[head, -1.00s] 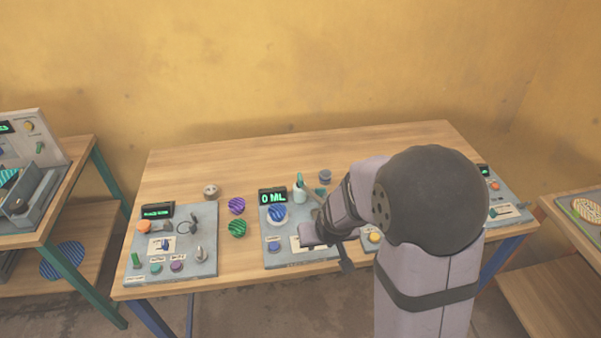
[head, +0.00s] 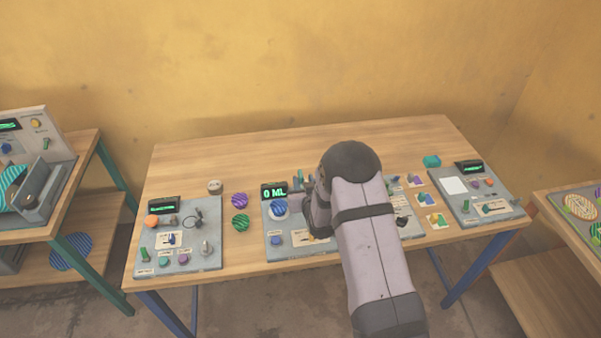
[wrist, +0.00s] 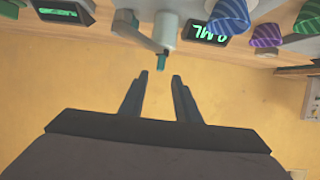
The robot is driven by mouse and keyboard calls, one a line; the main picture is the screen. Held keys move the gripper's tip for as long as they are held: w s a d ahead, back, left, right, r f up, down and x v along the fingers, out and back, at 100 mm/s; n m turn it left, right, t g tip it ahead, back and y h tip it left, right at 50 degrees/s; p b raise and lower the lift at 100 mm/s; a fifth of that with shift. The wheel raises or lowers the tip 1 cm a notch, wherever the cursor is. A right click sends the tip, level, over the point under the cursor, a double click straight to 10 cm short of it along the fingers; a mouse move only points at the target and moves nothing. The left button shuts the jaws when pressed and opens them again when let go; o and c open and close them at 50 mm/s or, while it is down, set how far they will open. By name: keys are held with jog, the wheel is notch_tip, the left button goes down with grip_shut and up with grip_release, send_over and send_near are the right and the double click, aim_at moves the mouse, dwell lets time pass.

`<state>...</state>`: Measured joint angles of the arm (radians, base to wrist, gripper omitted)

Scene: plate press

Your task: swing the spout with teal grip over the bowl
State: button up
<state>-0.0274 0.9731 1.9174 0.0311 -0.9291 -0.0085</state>
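The spout in the wrist view is a pale grey post (wrist: 166,30) with a thin arm ending in a teal grip (wrist: 161,62). My gripper (wrist: 153,84) is open and empty, its two fingers apart. The teal grip appears just beyond the fingertips, in line with the gap between them. The blue striped bowl (head: 279,209) sits on the middle panel below the "0 ML" display (head: 273,191); it also shows in the wrist view (wrist: 229,14), to one side of the spout. In the head view my arm hides most of the spout and gripper.
The middle panel (head: 285,254) has a blue knob (head: 275,240) at its front. The table's back strip is clear.

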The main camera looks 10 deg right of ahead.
aim_at(301, 174)
jog(key=shift+p+x, duration=1.45)
jog(key=shift+x, duration=2.1)
grip_shut()
